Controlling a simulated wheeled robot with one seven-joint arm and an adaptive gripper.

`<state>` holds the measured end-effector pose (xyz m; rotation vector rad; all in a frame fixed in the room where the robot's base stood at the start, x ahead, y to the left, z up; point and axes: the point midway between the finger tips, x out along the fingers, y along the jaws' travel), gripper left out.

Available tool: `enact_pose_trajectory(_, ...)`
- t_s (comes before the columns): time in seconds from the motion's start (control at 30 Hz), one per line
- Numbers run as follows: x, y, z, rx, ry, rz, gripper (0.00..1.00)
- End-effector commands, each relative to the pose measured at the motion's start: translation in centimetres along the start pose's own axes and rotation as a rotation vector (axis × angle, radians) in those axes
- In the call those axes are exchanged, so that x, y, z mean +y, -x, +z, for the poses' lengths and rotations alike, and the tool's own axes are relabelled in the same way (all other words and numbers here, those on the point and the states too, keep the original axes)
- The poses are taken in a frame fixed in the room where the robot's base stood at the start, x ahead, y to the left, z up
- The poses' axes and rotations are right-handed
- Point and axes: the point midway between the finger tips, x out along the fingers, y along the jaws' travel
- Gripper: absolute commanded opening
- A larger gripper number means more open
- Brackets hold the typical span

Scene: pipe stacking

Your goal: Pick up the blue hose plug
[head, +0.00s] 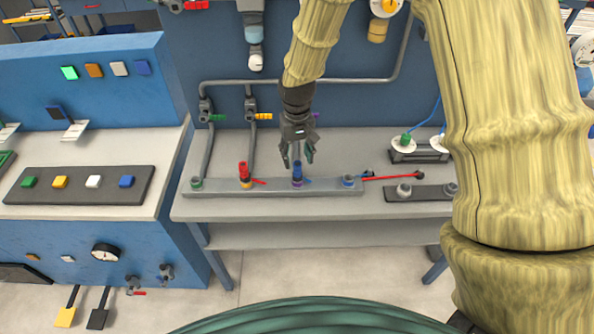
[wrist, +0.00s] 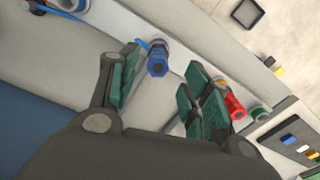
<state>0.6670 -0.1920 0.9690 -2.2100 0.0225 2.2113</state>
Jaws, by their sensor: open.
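The blue hose plug (head: 297,170) stands upright on a purple-ringed fitting on the grey rail (head: 330,187) in the head view. My gripper (head: 298,158) is above it, pointing down, with its fingers apart. In the wrist view the blue plug (wrist: 157,65) shows beyond and between the two green-padded fingers of my gripper (wrist: 160,90), nearer the left finger. Nothing is held. Whether the fingertips reach down to the plug's top is hard to tell.
A red plug (head: 243,170) stands left of the blue one on the rail. Green (head: 196,182) and blue-ringed (head: 348,181) fittings sit at the rail's ends. A red lever (head: 392,177) and a dark plate (head: 425,192) lie to the right. Pipes with valves rise behind.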

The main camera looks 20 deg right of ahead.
Motion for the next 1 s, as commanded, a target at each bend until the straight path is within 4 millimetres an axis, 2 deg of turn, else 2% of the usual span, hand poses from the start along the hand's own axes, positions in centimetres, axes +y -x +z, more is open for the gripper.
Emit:
enact_pose_trajectory(0.27,-0.1,-0.9,-0.1,-0.001,0.003,0.0,0.48)
enact_pose_trajectory(0.73,0.1,-4.9,-0.4,0.0,0.004,0.001,0.48)
enact_pose_trajectory(1.0,0.1,-5.6,-0.4,0.001,0.003,0.001,0.48)
